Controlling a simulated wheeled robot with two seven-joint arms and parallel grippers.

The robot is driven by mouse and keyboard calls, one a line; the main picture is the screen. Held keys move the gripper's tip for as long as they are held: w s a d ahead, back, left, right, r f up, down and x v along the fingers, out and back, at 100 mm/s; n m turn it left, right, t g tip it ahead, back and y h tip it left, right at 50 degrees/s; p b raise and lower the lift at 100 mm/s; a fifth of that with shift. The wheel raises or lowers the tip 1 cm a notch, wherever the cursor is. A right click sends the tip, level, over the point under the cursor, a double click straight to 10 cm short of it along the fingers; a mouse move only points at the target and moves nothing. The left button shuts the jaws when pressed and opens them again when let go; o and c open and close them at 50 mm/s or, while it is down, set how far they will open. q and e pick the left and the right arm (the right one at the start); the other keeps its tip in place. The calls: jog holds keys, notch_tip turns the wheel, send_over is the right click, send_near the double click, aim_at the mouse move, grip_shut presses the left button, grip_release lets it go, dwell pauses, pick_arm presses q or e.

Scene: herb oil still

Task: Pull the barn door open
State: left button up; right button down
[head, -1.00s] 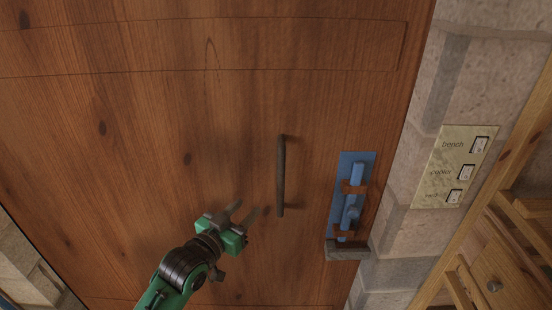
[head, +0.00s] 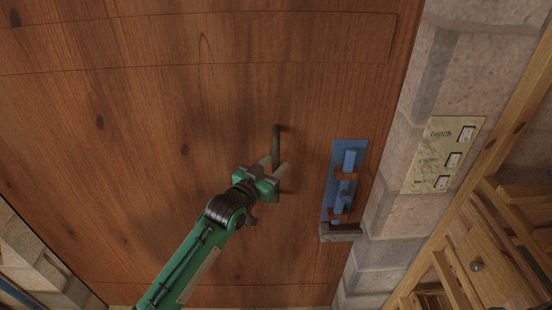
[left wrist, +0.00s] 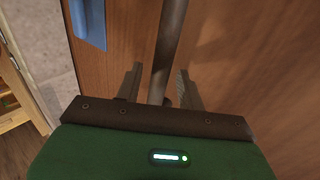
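The wooden barn door (head: 120,190) fills most of the head view and looks closed against the stone wall. Its dark vertical bar handle (head: 276,145) stands out from the door. My left gripper (head: 275,166) is at the handle's lower half, with its fingers pointing at the door. In the left wrist view the handle (left wrist: 168,50) runs between the two open fingers (left wrist: 158,88), with a gap visible on each side. A blue bolt latch (head: 345,180) is mounted on the door right of the handle. My right gripper is not in view.
A stone wall (head: 440,80) borders the door on the right. It carries a label plate (head: 443,155) with several switches. Wooden furniture with a drawer (head: 480,262) stands at the lower right.

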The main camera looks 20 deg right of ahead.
pick_arm(q)
jog(key=shift+x, duration=0.9)
jog(key=shift+a, duration=0.1)
grip_shut()
